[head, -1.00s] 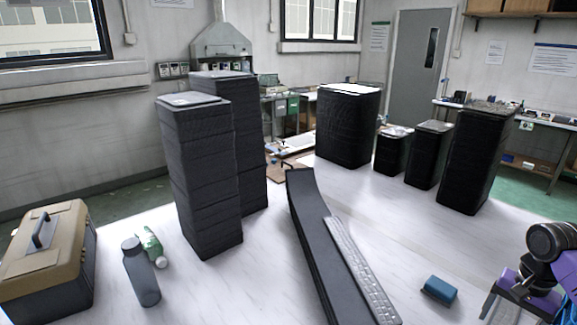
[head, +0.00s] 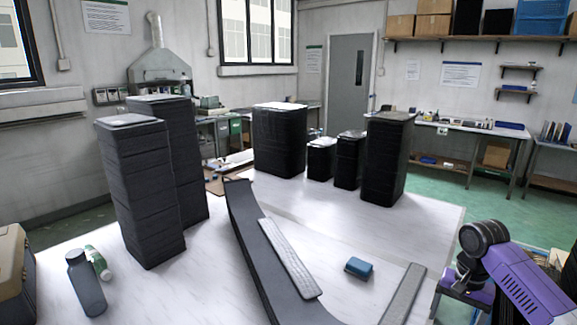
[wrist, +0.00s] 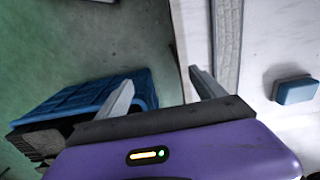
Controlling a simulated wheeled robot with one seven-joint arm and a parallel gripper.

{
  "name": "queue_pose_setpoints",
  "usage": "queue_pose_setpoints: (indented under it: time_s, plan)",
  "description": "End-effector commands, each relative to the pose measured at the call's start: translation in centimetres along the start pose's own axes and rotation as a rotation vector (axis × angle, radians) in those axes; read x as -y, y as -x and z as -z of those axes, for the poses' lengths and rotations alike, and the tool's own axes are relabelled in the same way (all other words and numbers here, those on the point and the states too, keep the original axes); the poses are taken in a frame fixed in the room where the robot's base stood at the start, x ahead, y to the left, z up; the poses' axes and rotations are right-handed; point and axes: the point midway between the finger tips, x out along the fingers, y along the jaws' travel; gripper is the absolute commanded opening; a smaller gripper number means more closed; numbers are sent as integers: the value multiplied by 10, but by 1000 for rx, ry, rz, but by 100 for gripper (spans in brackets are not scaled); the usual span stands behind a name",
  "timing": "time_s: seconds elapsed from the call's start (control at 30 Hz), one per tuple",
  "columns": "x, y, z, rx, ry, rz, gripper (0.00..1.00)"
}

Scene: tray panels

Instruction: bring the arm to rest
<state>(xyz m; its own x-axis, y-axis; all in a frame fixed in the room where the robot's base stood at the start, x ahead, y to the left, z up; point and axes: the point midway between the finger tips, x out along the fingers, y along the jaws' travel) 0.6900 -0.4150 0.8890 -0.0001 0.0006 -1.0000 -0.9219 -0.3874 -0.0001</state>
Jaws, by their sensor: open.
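My gripper (wrist: 160,88) shows in the wrist view with its two fingers wide apart and nothing between them. It is over the green floor beside the edge of the white table (wrist: 275,35). In the head view my purple arm is at the lower right, off the table's right edge; the fingertips are not clear there. A blue block (head: 359,267) lies on the table, apart from my gripper; it also shows at the right of the wrist view (wrist: 295,90).
A blue crate (wrist: 145,88) with dark contents is on the floor below my gripper. Tall black stacks (head: 145,200) stand at the left and back of the table. A dark curved rail (head: 245,230) and a grey ribbed strip (head: 290,258) lie mid-table. A bottle (head: 86,285) stands front left.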

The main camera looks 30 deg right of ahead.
Motion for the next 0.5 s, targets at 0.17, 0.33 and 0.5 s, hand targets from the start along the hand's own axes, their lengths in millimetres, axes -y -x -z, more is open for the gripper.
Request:
queue_pose_setpoints:
  time_s: [0.17,0.33,0.5]
  plan:
    - [13,1,13,-55,58,50,79]
    - [30,9,30,-145,113,107,79]
    - [56,30,53,-285,182,202,79]
